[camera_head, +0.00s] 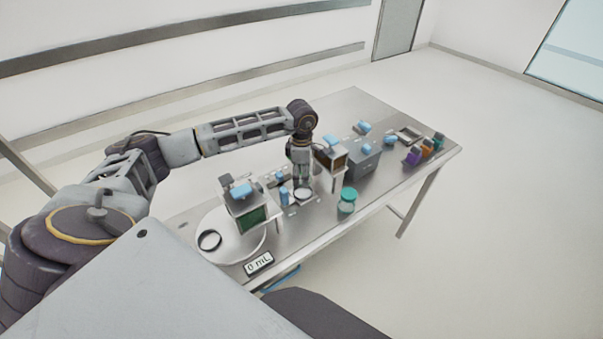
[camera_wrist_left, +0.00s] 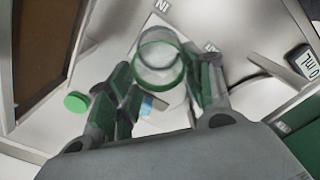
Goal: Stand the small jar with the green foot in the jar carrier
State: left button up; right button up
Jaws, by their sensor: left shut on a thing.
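My left gripper (camera_wrist_left: 168,88) points down over the table, and it also shows in the head view (camera_head: 302,180). Its dark fingers are shut on a small clear jar with a green band (camera_wrist_left: 160,58), whose round rim faces the wrist camera. The fingers and the steep angle hide part of the jar. I cannot tell from these views whether its lower end touches the surface. I cannot tell which item is the jar carrier. My right gripper is not in view.
A jar with a teal lid (camera_head: 347,195) stands near the table's front edge. Box-shaped instruments (camera_head: 249,215) (camera_head: 333,156) flank the gripper. A grey box (camera_head: 362,160) and purple, orange and teal items (camera_head: 427,149) are farther right.

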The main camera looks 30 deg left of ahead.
aim_at(301, 193)
pick_arm(q)
jog(key=shift+f+b, duration=0.75)
jog(key=shift+f, duration=0.95)
jog(key=shift+f+b, duration=0.5)
jog(key=shift+f, duration=0.05)
jog(key=shift+b, duration=0.3)
jog(key=shift+f+b, duration=1)
jog(key=shift+b, duration=0.1)
dwell(2.7)
jog(key=o, duration=1.1)
jog(key=shift+o, duration=0.6)
jog(key=o, duration=0.4)
jog(key=shift+r, duration=0.1)
